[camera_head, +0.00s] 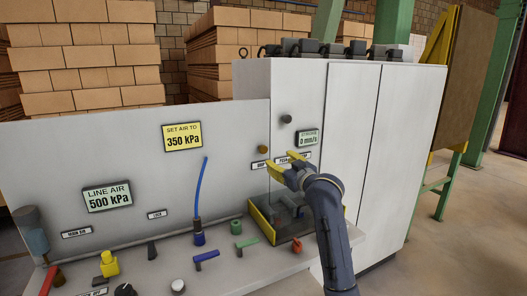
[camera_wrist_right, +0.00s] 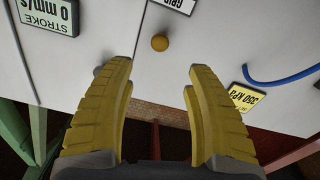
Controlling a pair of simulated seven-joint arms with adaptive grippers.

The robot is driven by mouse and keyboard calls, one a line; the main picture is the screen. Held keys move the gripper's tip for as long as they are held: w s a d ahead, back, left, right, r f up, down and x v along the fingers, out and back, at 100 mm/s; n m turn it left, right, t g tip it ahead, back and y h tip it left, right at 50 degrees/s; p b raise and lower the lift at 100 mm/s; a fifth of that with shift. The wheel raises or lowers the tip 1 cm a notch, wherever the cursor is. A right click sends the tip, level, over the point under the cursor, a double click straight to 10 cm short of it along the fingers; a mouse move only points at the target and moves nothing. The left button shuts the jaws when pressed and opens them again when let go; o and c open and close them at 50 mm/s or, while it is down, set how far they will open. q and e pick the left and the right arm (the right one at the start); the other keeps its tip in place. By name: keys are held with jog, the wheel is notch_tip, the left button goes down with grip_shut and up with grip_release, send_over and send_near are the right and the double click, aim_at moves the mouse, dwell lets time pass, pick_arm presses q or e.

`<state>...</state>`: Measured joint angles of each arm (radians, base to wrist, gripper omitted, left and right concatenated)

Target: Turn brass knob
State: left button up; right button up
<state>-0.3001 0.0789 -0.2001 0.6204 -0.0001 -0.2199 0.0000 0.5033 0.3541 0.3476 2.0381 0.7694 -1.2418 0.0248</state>
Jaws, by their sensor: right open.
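The brass knob (camera_head: 263,149) is a small round knob on the upright face of the grey cabinet, above a row of small labels. In the right wrist view the brass knob (camera_wrist_right: 159,42) shows beyond the fingertips, roughly centred between them and apart from both. My right gripper (camera_head: 285,168) is open and empty, with yellow fingers, just below and right of the knob in the head view. Its two spread fingers also show in the wrist view (camera_wrist_right: 157,75). My left gripper is not in view.
A dark grey knob (camera_head: 286,118) sits up and right of the brass one, near the stroke display (camera_head: 308,138). Below my gripper is a yellow-edged tray (camera_head: 262,223). The console holds a green knob (camera_head: 236,227), a blue handle (camera_head: 206,257) and a blue hose (camera_head: 201,185).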

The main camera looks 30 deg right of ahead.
aim_at(264, 150)
jog(key=w, duration=0.4)
jog(key=w+d, duration=0.1)
jog(key=w, duration=0.8)
jog(key=shift+w+d, duration=0.2)
jog(key=shift+c, duration=0.2)
grip_shut()
